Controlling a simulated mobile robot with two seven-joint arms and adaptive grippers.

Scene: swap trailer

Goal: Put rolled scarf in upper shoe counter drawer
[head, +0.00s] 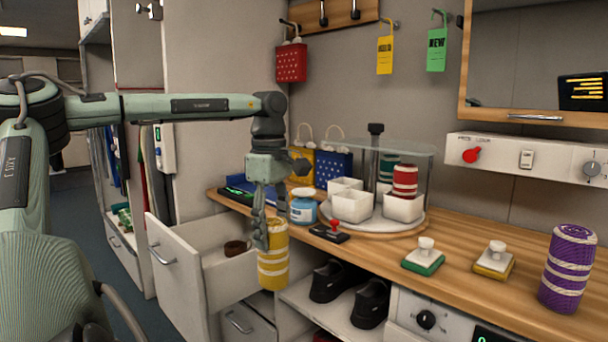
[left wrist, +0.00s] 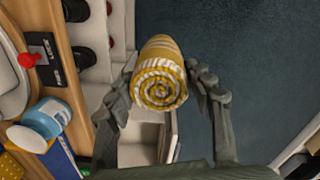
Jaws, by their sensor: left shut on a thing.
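A yellow scarf roll with white stripes (head: 272,262) is held upright by my left gripper (head: 270,232), in front of the counter edge. In the left wrist view the scarf's spiral end (left wrist: 159,88) sits between the two fingers of my left gripper (left wrist: 160,95). The upper drawer (head: 205,262) stands pulled out to the left of the scarf, and a small dark brown item (head: 236,248) lies inside it. The scarf is beside the drawer's right side; whether they touch I cannot tell. My right gripper is not in view.
A lower drawer (head: 248,325) is below the open one. Black shoes (head: 328,281) stand on a shelf under the counter (head: 440,250). On the counter are a purple roll (head: 567,268), stamps (head: 424,255), a blue jar (head: 303,207) and a round tray with white boxes (head: 352,206).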

